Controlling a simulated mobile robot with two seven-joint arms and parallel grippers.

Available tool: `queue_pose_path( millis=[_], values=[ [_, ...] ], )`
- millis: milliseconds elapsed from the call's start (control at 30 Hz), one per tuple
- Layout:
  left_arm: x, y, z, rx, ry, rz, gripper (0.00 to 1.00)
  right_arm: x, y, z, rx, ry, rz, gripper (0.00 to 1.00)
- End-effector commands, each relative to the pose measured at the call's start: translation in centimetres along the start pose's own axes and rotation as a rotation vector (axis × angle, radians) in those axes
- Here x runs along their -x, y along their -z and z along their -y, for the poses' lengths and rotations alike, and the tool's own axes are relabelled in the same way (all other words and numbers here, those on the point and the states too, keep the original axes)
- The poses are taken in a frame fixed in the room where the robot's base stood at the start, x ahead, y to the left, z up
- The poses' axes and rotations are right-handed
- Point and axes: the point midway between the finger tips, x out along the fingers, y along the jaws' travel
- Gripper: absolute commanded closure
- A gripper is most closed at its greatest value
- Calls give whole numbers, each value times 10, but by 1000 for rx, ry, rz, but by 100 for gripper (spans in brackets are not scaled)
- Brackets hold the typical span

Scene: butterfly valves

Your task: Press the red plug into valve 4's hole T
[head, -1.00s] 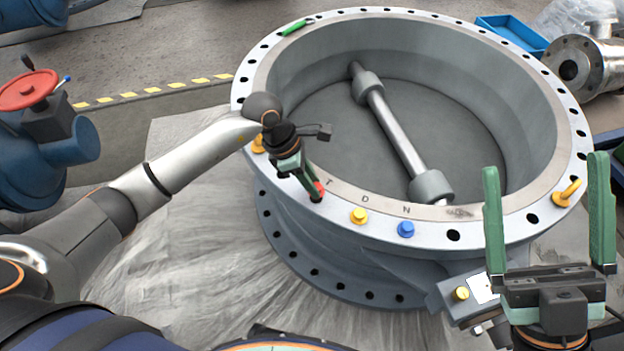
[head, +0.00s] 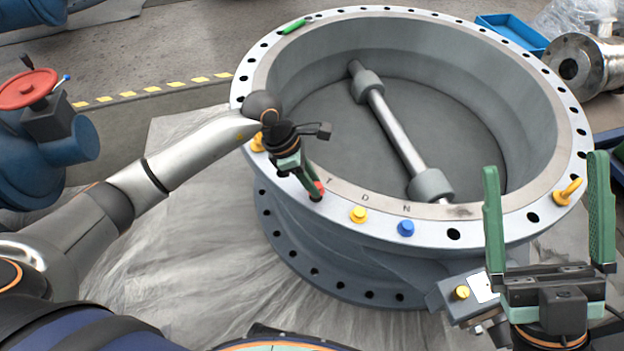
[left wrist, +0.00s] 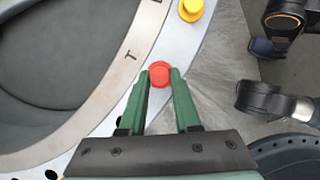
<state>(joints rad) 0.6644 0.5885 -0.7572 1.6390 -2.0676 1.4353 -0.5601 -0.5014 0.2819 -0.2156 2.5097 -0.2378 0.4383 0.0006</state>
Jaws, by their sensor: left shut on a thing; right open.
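The large grey valve (head: 340,225) lies with its flange ring facing up, lettered T, D and N along the near rim. My left gripper (head: 317,192) is shut on the red plug (head: 319,187), at the rim beside the letter T. In the left wrist view the red plug (left wrist: 160,73) sits between the fingertips of my left gripper (left wrist: 160,80), over the flange. The hole under it is hidden, and I cannot tell how deep the plug sits. My right gripper (head: 549,220) is open and empty in front of the rim at the right.
A yellow plug (head: 359,215) sits by D and a blue plug (head: 406,228) by N. A yellow eyebolt (head: 568,191) stands on the right rim, and a green piece (head: 294,27) lies on the far rim. A blue valve with a red handwheel (head: 27,89) stands at left.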

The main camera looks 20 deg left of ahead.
Motion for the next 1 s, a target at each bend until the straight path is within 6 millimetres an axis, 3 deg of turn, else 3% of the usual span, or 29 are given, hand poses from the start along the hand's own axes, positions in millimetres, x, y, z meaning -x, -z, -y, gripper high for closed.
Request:
queue_pose_path(
  millis=[1000],
  values=[
    [-14, 6, 0, 0, 0, 0, 100, 9, -8, 4, 0, 0, 0, 4]
  ],
)
